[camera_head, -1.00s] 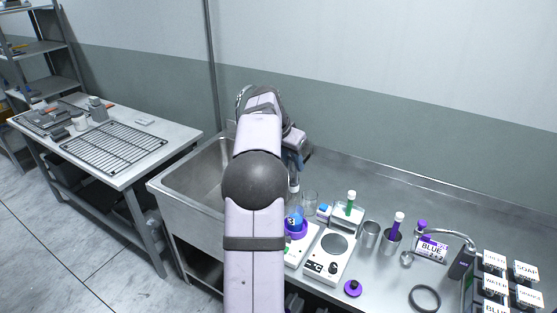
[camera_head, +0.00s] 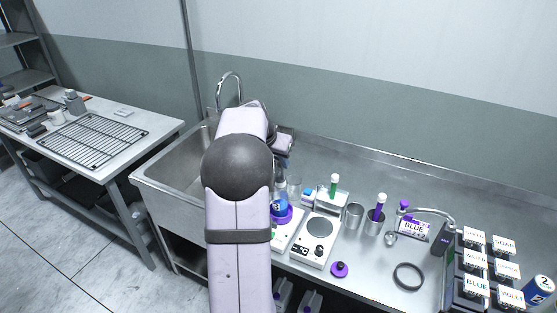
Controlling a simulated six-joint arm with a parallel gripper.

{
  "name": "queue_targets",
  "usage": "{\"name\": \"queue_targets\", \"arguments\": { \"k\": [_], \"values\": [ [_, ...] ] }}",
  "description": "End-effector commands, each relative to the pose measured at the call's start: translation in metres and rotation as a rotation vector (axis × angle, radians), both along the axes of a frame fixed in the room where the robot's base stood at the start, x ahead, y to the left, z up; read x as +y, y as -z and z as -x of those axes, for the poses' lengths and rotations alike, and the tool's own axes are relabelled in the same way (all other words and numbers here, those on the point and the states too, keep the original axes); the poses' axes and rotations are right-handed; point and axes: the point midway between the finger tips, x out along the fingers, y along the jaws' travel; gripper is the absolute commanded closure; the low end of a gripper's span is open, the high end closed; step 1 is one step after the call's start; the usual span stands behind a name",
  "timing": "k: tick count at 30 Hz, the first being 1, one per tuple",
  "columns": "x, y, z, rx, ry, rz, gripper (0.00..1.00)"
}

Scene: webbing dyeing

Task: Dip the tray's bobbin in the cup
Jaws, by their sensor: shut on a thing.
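My gripper (camera_head: 281,174) is mostly hidden behind my arm, near the sink's right edge. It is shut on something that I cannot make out. Below it stands a blue, rounded thing marked with a figure (camera_head: 278,206) in a purple ring on a white device. A green cylinder with a white top (camera_head: 334,186) stands upright at a small white block. A purple cylinder with a white top (camera_head: 380,206) stands in a steel cup (camera_head: 372,226). A second steel cup (camera_head: 353,216) is beside it. I cannot tell which of these is the tray's bobbin.
The sink (camera_head: 160,180) is at left, with a curved tap. Labelled boxes (camera_head: 475,288) stand at right. The back counter is clear.

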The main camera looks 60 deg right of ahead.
Motion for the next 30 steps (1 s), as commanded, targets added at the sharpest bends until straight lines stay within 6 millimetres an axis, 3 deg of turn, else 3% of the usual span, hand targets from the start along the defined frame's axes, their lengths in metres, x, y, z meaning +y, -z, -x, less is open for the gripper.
{"name": "queue_targets", "arguments": {
  "k": [20, 30],
  "values": [
    [0.014, 0.038, -0.001, -0.001, -0.001, 0.0, 1.0],
    [0.01, 0.062, 0.0, -0.001, 0.001, -0.001, 1.0]
  ]
}}
